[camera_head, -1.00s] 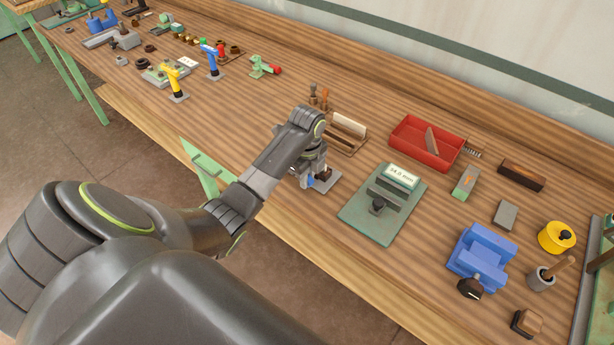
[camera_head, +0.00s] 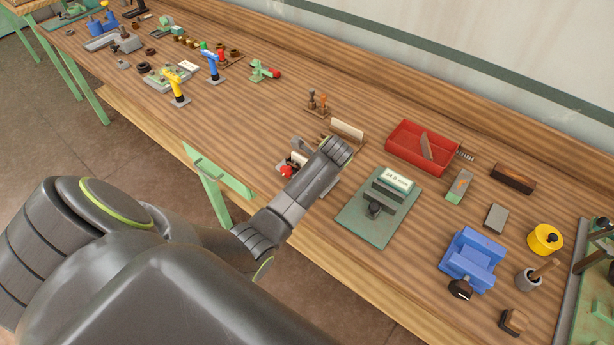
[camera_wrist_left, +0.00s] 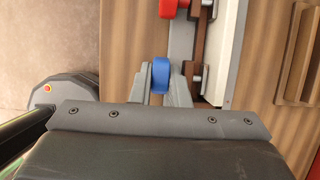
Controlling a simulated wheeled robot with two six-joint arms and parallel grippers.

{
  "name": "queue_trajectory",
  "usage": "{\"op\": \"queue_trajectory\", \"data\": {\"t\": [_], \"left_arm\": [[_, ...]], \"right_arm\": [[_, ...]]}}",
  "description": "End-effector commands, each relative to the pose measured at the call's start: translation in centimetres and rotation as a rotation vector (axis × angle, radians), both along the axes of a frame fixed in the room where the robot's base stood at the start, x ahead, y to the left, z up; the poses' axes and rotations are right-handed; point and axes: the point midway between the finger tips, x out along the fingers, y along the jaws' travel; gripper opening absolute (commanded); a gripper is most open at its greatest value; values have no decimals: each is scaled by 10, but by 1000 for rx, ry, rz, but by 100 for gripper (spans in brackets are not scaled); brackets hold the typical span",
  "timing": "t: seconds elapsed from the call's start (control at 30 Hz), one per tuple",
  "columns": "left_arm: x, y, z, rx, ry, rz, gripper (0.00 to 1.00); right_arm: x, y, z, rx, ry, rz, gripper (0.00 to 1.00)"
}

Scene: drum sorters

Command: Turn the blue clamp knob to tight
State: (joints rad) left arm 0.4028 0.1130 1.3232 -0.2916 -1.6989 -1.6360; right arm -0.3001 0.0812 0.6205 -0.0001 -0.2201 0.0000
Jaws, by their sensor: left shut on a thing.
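The blue clamp knob (camera_wrist_left: 160,75) shows in the left wrist view, on a grey metal fixture (camera_wrist_left: 181,40). My left gripper (camera_wrist_left: 160,82) is shut on it, one grey finger on each side. A red knob (camera_wrist_left: 169,8) sits farther along the same fixture, clear of the fingers, and also shows in the head view (camera_head: 286,171). In the head view my left wrist and forearm cover the blue knob and the fingertips. My right gripper is in neither view.
A green plate with a gauge block (camera_head: 372,228) lies right of my wrist. A red tray (camera_head: 408,157), a blue vise (camera_head: 470,262) and a yellow spool (camera_head: 545,239) lie farther right. Yellow (camera_head: 176,88) and blue (camera_head: 209,64) upright tools stand left.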

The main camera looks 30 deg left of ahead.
Motion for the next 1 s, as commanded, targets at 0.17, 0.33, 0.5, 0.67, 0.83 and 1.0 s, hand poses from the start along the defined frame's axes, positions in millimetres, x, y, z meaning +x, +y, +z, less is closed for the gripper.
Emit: {"op": "queue_trajectory", "data": {"t": [0.17, 0.33, 0.5, 0.67, 0.83, 1.0], "left_arm": [[-1, -5, 1, 159, -6, -3, 0], [-1, -6, -3, 320, -19, -3, 0], [-1, -7, -7, 478, -33, -3, 0], [-1, -8, -11, 608, -43, -2, 0], [-2, -8, -12, 719, -51, 0, 0], [-2, -8, -12, 793, -58, 0, 0]], "right_arm": [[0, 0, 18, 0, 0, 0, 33], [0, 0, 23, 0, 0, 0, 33], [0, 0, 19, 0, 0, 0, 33], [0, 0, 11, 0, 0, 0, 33], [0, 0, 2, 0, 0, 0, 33], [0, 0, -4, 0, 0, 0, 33]]}}
